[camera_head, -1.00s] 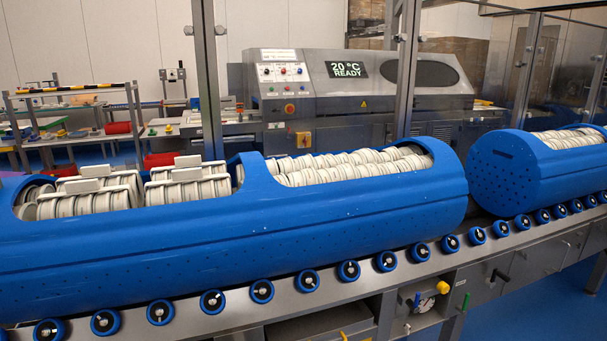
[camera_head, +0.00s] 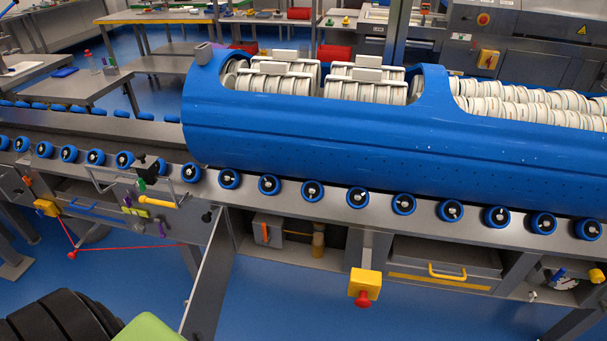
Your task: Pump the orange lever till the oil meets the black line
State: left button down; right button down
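A small orange lever (camera_head: 265,233) stands upright on the front of a grey box (camera_head: 268,229) in an open bay under the roller conveyor. Right of the box is a small amber container (camera_head: 318,240), which looks like the oil vessel. It is too small here to make out an oil level or a black line. Neither of my grippers is in view.
A long blue tub carrier (camera_head: 330,130) lies on the conveyor rollers above the bay. A grey panel (camera_head: 207,275) juts out left of the bay. A yellow box with a red button (camera_head: 364,287) hangs right of it. Blue floor (camera_head: 290,300) is clear in front.

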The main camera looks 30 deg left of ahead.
aim_at(266, 242)
jog(key=k+u, duration=0.1)
jog(key=u, duration=1.65)
